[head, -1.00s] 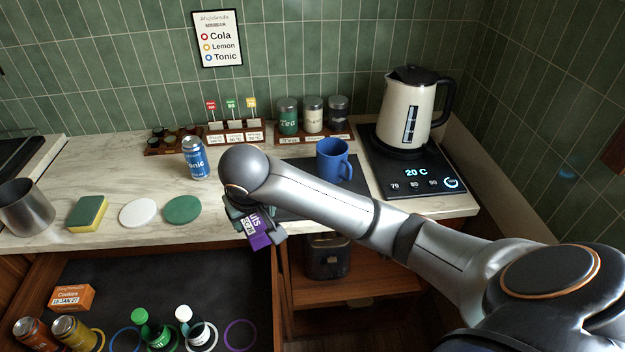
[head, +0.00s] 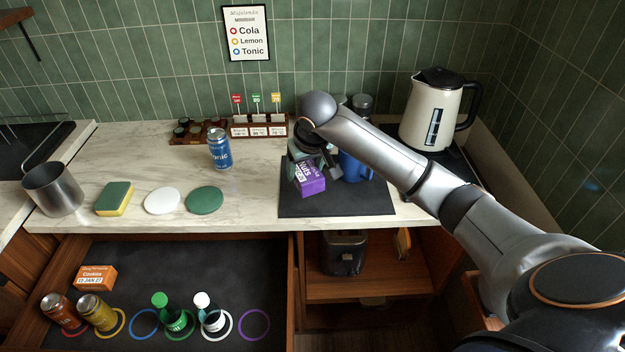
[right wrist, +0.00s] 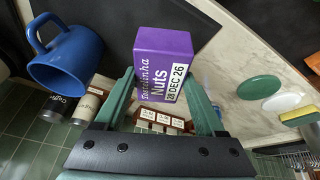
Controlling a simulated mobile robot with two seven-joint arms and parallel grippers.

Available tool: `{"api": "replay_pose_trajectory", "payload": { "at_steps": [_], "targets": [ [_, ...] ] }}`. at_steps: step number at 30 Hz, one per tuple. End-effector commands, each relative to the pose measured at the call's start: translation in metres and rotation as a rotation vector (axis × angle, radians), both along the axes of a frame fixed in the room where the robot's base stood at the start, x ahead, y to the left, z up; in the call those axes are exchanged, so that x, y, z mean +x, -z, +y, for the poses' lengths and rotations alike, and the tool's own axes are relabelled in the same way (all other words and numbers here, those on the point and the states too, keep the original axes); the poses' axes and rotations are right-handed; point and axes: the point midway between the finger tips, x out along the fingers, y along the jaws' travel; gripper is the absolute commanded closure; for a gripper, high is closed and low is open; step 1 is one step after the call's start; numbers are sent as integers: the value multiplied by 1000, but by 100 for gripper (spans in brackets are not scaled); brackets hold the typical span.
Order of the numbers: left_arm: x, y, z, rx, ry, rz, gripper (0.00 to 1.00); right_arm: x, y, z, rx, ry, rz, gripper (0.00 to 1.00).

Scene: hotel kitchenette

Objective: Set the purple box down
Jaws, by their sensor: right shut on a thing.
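The purple box (head: 309,180), labelled Nuts with a date, is held in my right gripper (head: 316,160). In the right wrist view the purple box (right wrist: 160,62) sits between the two green fingers of my right gripper (right wrist: 165,95), which is shut on it. In the head view the box is over the dark mat (head: 340,206) on the counter, just left of the blue mug (head: 356,166). I cannot tell whether its underside touches the mat. The arm partly hides the mug. My left gripper is out of view.
A kettle (head: 432,110) stands at the back right. A blue can (head: 219,149), a green disc (head: 205,200), a white disc (head: 162,201) and a sponge (head: 114,199) are to the left. Below is an open drawer (head: 200,265) with cans and an orange box (head: 96,277).

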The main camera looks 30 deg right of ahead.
Motion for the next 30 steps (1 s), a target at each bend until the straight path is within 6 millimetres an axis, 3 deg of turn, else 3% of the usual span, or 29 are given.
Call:
{"api": "replay_pose_trajectory", "payload": {
  "at_steps": [9, 15, 22, 23, 30],
  "targets": [
    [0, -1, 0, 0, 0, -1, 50, 4, 27, -22, -2, 1, 1, 100],
    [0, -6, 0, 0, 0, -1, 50, 4, 52, -20, 0, -1, 0, 100],
    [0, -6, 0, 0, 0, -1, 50, 4, 55, -20, 0, -1, -2, 100],
    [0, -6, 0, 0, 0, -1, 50, 4, 55, -20, 1, -1, 0, 26],
    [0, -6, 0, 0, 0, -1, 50, 4, 55, -19, 0, -1, -1, 0]
  ]
}}
